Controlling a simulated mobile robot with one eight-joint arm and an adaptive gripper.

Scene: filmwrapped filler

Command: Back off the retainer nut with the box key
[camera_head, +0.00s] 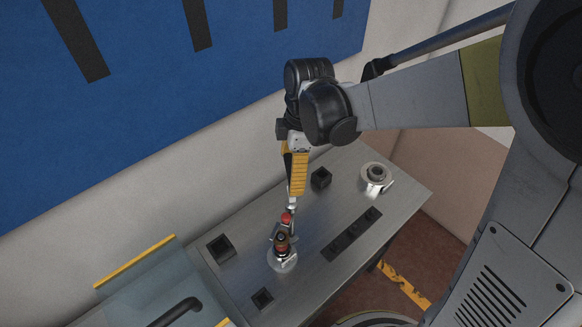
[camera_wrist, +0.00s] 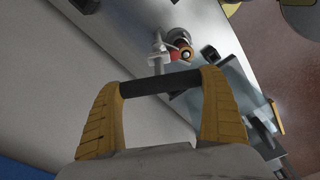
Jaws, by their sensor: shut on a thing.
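My gripper (camera_head: 297,190) points down over the metal bench, its yellow fingers above a small upright fixture (camera_head: 283,261) with a round pale base. In the wrist view the fingers are shut on a dark bar, which I take for the box key (camera_wrist: 160,84). A pale metal piece shows just below the fingertips in the head view, close above the red top of the fixture. In the wrist view the red and orange fixture part (camera_wrist: 184,52) lies beyond the bar, beside pale metal parts. I cannot make out the retainer nut itself, nor whether the key touches it.
The bench (camera_head: 225,282) also carries a pale round part with a dark ring (camera_head: 376,178), a black block (camera_head: 321,179), black square sockets (camera_head: 221,248) and a dark slotted strip (camera_head: 351,234). A wall with a blue panel (camera_head: 150,80) stands close behind.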

